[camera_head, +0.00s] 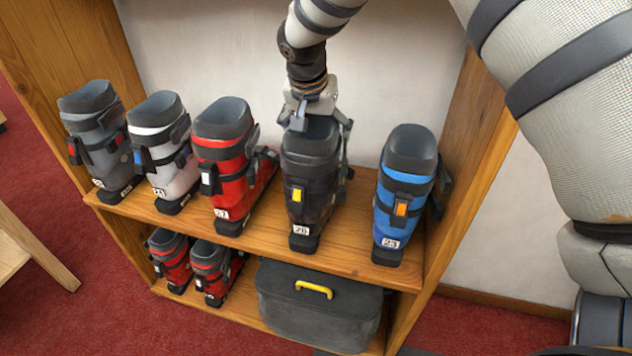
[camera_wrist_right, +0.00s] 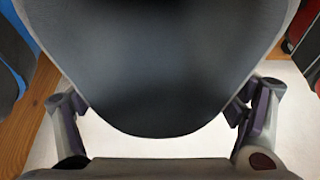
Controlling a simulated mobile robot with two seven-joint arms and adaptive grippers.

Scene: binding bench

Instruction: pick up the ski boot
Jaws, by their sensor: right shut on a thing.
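A black ski boot (camera_head: 313,183) with a yellow buckle and a white tag reading 26 stands upright on the upper wooden shelf. My right gripper (camera_head: 308,105) comes down from above and is shut on the top of this boot's cuff. In the right wrist view the dark cuff (camera_wrist_right: 150,70) fills the middle between the two fingers (camera_wrist_right: 160,125). The boot's sole seems to be at shelf level; I cannot tell whether it touches. My left gripper is not in view.
A red boot (camera_head: 221,165) stands left of the black one and a blue boot (camera_head: 403,195) right. White (camera_head: 163,150) and dark grey (camera_head: 97,140) boots stand further left. Below are small red boots (camera_head: 170,260) and a grey case (camera_head: 318,318). The shelf's right side panel (camera_head: 478,160) is close.

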